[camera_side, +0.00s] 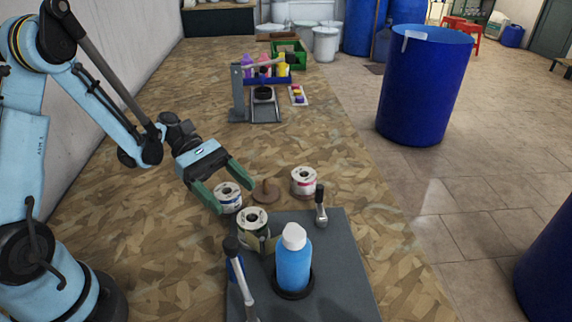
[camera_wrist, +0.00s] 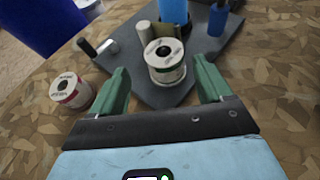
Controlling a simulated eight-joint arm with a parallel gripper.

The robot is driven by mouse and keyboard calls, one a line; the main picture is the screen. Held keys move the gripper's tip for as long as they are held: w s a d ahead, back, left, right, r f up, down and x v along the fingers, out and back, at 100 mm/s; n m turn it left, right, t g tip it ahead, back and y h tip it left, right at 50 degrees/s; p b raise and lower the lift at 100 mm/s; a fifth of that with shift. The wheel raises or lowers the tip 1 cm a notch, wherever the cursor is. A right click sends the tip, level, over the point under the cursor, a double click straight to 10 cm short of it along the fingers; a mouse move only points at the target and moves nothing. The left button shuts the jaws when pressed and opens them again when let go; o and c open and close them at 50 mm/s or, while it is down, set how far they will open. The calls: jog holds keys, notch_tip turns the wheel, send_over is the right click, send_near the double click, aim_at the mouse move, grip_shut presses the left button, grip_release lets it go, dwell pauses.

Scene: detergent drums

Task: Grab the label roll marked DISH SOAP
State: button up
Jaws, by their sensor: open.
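Several label rolls are in view; I cannot read their print, so I cannot tell which is DISH SOAP. In the side view, a blue-banded roll (camera_side: 228,197) stands by my gripper's fingers. A red-banded roll (camera_side: 304,181) stands to the right and shows at left in the wrist view (camera_wrist: 72,91). My gripper (camera_side: 222,186) is open and empty above the table. In the wrist view, a white roll (camera_wrist: 165,62) appears between and beyond my fingers (camera_wrist: 160,78); it looks to be on the board.
The grey board (camera_side: 345,265) holds a blue bottle (camera_side: 294,265) and a dark-handled tool (camera_side: 321,205). A brown round object (camera_side: 266,191) lies between the rolls.

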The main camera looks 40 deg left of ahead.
aim_at(253, 216)
jog(key=shift+x, duration=3.7)
jog(key=c, duration=0.9)
